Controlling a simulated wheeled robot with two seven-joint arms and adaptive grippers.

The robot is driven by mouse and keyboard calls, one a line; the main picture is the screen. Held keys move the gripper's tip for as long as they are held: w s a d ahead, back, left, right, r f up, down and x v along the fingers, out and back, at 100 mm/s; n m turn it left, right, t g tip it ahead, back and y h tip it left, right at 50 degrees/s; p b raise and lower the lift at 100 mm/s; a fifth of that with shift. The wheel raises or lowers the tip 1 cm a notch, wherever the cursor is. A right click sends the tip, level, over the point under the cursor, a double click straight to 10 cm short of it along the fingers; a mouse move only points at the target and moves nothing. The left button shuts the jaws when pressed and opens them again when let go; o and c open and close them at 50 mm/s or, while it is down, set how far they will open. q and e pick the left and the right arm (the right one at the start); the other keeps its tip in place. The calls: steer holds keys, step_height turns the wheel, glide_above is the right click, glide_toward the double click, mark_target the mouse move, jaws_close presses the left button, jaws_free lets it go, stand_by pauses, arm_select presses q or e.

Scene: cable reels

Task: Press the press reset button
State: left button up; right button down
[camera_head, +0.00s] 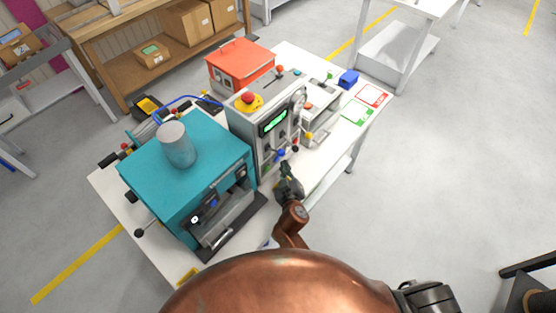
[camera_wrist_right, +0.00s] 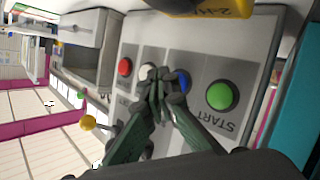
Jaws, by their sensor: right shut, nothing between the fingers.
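A grey machine (camera_head: 243,125) with a green-lit display stands mid-table in the head view. In the right wrist view its button panel (camera_wrist_right: 228,55) carries a red button (camera_wrist_right: 124,67), a white button (camera_wrist_right: 148,70), a blue button (camera_wrist_right: 181,81) and a green button (camera_wrist_right: 220,96) marked START. No reset label is readable. My right gripper (camera_wrist_right: 161,80) is shut and empty, its fingertips in front of the panel between the white and blue buttons, partly covering both. I cannot tell whether they touch. In the head view the right gripper (camera_head: 287,172) is below the panel. My left gripper is out of view.
A teal press-like machine (camera_head: 215,142) with a grey cylinder (camera_head: 176,146) on top stands left of the gripper. A red mushroom button (camera_head: 249,96) sits on the grey machine's top. A yellow knob (camera_wrist_right: 87,122) sticks out beside the fingers. The white table's right front (camera_head: 325,160) is clear.

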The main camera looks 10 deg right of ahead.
steer(key=shift+w+a, duration=0.3)
steer(key=shift+w, duration=0.05)
steer(key=shift+w+a+b, duration=0.25)
steer(key=shift+w+b, duration=0.05)
steer(key=shift+w, duration=0.05)
stand_by(0.9)
stand_by(0.3)
steer(key=shift+s+d, duration=0.5)
steer(key=shift+s, duration=0.2)
steer(key=shift+p, duration=0.3)
steer(key=shift+s+d+p, duration=0.3)
steer(key=shift+s+d, duration=0.5)
steer(key=shift+s, duration=0.2)
steer(key=shift+s+d+p, duration=0.3)
steer(key=shift+s+d, duration=0.45)
steer(key=shift+s, duration=0.25)
